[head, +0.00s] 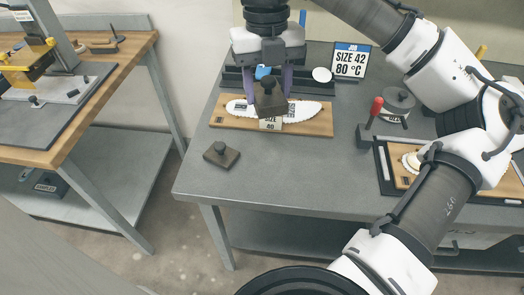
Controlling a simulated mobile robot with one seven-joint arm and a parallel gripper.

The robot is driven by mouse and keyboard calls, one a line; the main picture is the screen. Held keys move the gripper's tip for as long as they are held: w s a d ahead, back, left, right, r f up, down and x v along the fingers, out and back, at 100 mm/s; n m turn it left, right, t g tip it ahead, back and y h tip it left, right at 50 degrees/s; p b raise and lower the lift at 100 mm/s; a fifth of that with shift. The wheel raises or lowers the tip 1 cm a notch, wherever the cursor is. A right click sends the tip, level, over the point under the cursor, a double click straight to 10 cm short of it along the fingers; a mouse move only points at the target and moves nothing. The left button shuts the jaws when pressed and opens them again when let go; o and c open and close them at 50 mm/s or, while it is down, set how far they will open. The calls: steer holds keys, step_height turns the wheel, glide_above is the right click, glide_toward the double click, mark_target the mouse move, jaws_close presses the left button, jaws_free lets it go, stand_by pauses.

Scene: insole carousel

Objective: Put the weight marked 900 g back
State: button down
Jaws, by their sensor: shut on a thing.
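My gripper (268,88) points down over the grey table, its two purple fingers shut on a dark block-shaped weight (270,103) with a round knob. The held weight is in front of a wooden board (226,121) with a white insole (305,112) and a size 40 label (270,124). I cannot tell whether the weight touches the insole. A second dark weight (221,155) with a knob stands on the table, nearer and to the left. No gram marking is readable on either weight.
Behind the board is a dark rack (232,80) with a blue item (263,72) and a white disc (322,75). A sign (351,61) reads "JOB SIZE 42 80 °C". A red-handled tool (375,110) and grey round device (398,100) stand right. The table's front middle is clear.

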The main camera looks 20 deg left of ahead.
step_height(320, 180, down, 17)
steer(key=shift+f, duration=0.1)
stand_by(0.4)
steer(key=c, duration=0.6)
jaws_free()
steer(key=shift+f+b, duration=0.15)
steer(key=shift+b, duration=0.15)
steer(key=shift+c, duration=0.2)
step_height(320, 180, up, 12)
steer(key=w, duration=0.1)
steer(key=shift+a, duration=0.45)
